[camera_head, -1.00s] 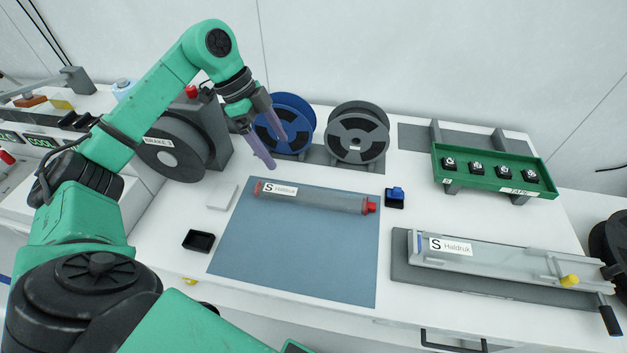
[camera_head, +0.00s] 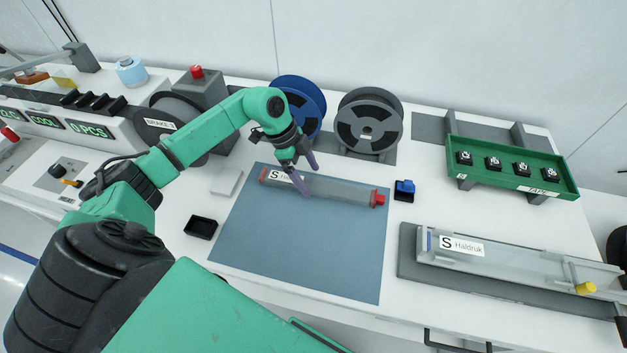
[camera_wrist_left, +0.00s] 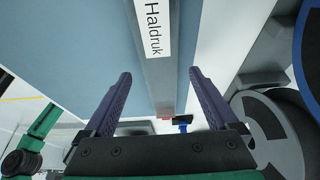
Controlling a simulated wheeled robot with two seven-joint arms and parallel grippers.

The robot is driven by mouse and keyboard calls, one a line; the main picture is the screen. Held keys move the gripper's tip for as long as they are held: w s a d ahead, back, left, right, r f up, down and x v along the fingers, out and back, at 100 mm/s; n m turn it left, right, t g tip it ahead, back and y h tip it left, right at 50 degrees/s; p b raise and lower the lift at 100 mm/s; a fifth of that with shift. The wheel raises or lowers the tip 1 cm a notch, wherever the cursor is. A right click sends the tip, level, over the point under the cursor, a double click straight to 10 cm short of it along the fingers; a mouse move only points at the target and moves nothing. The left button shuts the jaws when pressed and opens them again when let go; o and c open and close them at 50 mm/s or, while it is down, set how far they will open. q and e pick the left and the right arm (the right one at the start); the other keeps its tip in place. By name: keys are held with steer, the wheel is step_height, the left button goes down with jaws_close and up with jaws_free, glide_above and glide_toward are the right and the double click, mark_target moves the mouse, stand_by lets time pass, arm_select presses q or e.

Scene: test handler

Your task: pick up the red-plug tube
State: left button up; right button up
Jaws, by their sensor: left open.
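The red-plug tube (camera_head: 338,192) is a clear grey tube with red ends and a white label. It lies along the back part of the blue mat (camera_head: 290,250) in the head view. In the left wrist view the tube (camera_wrist_left: 162,82) runs up between the fingers, its "Haldruk" label showing. My left gripper (camera_head: 308,180) is open above the tube's left part, and its fingers hide part of the label. In the wrist view the left gripper's fingers (camera_wrist_left: 160,88) stand apart on either side of the tube, not visibly touching it. My right gripper is not in view.
A blue reel (camera_head: 302,105) and a grey reel (camera_head: 367,125) stand behind the mat. A small black block with a blue top (camera_head: 404,189) is right of the tube. A black tray (camera_head: 201,228) lies left of the mat. A green rack (camera_head: 510,172) and a clear trough (camera_head: 510,262) are at right.

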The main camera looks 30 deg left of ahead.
arm_select(q)
steer(key=shift+x, duration=0.95)
steer(key=c, duration=1.5)
steer(key=shift+o, duration=0.2)
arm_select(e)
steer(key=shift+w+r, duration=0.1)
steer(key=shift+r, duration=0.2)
arm_select(q)
steer(key=shift+r, duration=0.15)
